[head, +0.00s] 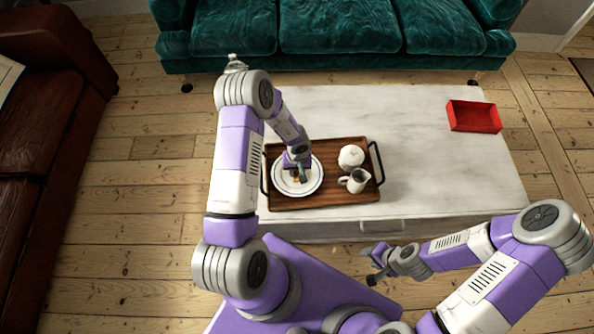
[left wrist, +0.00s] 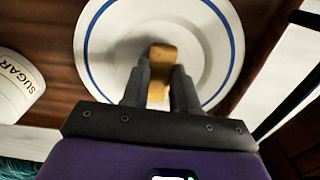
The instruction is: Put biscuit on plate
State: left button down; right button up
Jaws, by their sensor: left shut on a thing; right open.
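The biscuit (left wrist: 162,62) is a small golden-brown piece between the fingers of my left gripper (left wrist: 160,75) in the left wrist view. My left gripper (head: 299,178) is shut on it, over the plate. The white plate (left wrist: 103,47) has a blue ring and lies on the wooden tray; it also shows in the head view (head: 314,183). I cannot tell whether the biscuit touches the plate. The gripper covers most of the biscuit in the head view. My right gripper (head: 372,265) is open and empty, in front of the table's near edge.
The wooden tray (head: 325,198) with black handles also holds a white sugar pot (head: 351,157) and a small jug (head: 355,181). It stands on a white table (head: 420,160). A red box (head: 473,117) is at the table's right. A green sofa (head: 340,28) stands behind.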

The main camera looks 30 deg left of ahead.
aim_at(297, 173)
pick_arm(q)
jog(key=c, duration=0.9)
grip_release()
jog(key=shift+f, duration=0.1)
jog(key=shift+o, duration=0.2)
jog(key=shift+r, duration=0.2)
notch_tip(297, 173, up, 12)
jog(key=p, duration=0.6)
jog(key=s+d+f+m+h, duration=0.2)
jog(key=s+d, duration=0.5)
jog(key=d, duration=0.1)
jog(key=s+d+f+m+h, duration=0.1)
jog(key=s+d+h, duration=0.1)
jog(key=s+d, duration=0.5)
jog(key=shift+s+d+f+m, duration=0.35)
jog(key=shift+s+d+m, duration=0.05)
jog(key=shift+s, duration=0.4)
